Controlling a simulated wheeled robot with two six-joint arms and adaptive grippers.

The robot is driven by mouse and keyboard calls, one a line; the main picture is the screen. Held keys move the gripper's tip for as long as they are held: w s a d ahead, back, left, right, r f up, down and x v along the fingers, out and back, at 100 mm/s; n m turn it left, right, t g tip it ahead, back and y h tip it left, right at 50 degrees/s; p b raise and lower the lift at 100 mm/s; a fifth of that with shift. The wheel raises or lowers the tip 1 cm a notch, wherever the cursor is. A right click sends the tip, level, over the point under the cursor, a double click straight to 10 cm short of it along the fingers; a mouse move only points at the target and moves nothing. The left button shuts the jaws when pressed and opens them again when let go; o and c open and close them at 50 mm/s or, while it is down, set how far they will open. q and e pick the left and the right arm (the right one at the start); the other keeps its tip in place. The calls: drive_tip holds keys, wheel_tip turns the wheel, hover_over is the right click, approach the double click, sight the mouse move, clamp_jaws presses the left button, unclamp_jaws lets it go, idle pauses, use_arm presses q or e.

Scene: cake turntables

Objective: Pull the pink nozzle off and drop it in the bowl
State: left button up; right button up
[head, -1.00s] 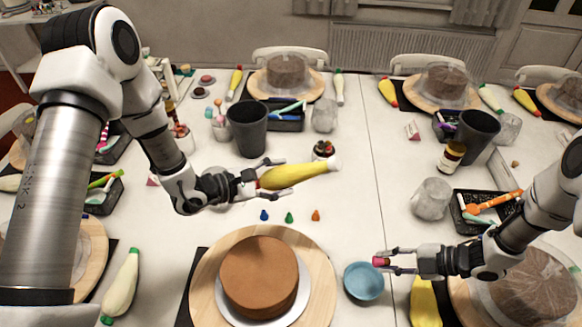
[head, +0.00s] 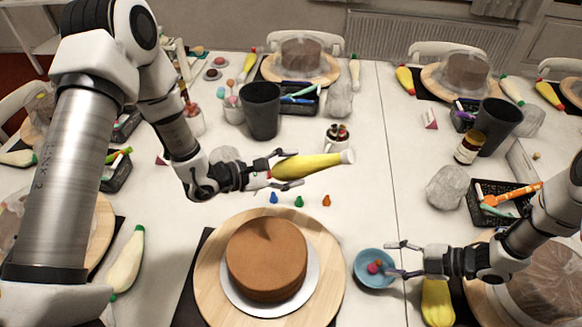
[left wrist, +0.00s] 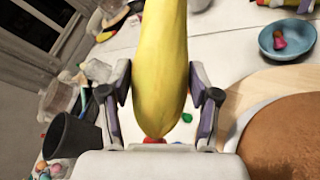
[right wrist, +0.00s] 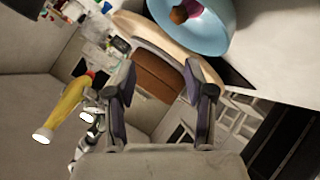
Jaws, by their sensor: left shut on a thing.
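The pink nozzle (head: 373,268) lies in the blue bowl (head: 366,281), to the right of the cake; an orange-red part shows beside its pink part. Nozzle and bowl also show in the left wrist view (left wrist: 279,42) and, cut off by the top edge, in the right wrist view (right wrist: 215,32). My right gripper (head: 391,258) is open and empty at the bowl's right rim. My left gripper (head: 288,168) is shut on the yellow piping bag (head: 315,164), held above the table behind the cake, its white end pointing right.
A brown cake (head: 266,258) stands on a wooden turntable (head: 212,270). Small blue, green (head: 299,201) and orange nozzles stand behind it. A yellow bag (head: 437,302) lies below my right gripper.

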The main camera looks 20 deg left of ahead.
drive_tip(key=w+v, duration=0.1)
drive_tip(key=v, duration=1.1)
drive_tip(key=shift+s, duration=0.45)
drive_tip(key=shift+c, duration=0.4)
